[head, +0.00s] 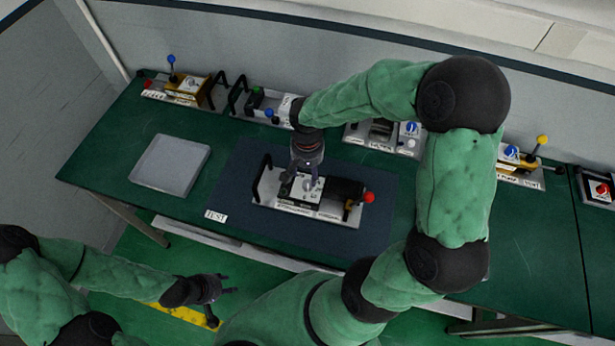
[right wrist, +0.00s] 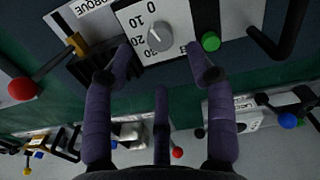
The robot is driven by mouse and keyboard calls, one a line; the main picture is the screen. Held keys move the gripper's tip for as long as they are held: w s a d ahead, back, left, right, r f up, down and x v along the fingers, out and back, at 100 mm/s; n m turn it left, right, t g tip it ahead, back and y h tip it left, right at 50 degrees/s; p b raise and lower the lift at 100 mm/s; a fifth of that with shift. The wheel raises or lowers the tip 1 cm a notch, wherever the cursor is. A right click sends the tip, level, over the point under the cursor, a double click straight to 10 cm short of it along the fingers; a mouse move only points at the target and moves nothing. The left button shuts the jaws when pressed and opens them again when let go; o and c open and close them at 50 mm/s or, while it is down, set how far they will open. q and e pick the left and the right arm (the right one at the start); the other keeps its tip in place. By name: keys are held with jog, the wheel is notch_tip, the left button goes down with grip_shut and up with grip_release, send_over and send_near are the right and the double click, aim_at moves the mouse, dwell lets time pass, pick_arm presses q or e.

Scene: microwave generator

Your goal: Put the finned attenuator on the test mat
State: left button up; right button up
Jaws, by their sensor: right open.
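A unit with a black ribbed block, which looks like the finned attenuator (head: 345,190), lies on the dark test mat (head: 382,228). It has a grey base, a dial box, a black handle at its left and a red-knobbed lever at its right. My right gripper (head: 306,180) is over its dial box. In the right wrist view the finned attenuator (right wrist: 152,37) shows its dial and green button, with the spread fingers of my right gripper (right wrist: 162,64) close to the box. Contact cannot be told. My left gripper (head: 225,303) is empty, fingers apart, low in front of the table.
An empty grey tray (head: 170,165) lies left of the mat. Along the back stand a blue-knobbed unit (head: 185,87), a green-button unit (head: 262,103), a blue-dial unit (head: 385,135) and a yellow-knobbed unit (head: 522,165). A red-button unit (head: 598,188) is at far right.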

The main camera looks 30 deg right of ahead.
aim_at(308, 183)
jog(key=shift+r, duration=2.6)
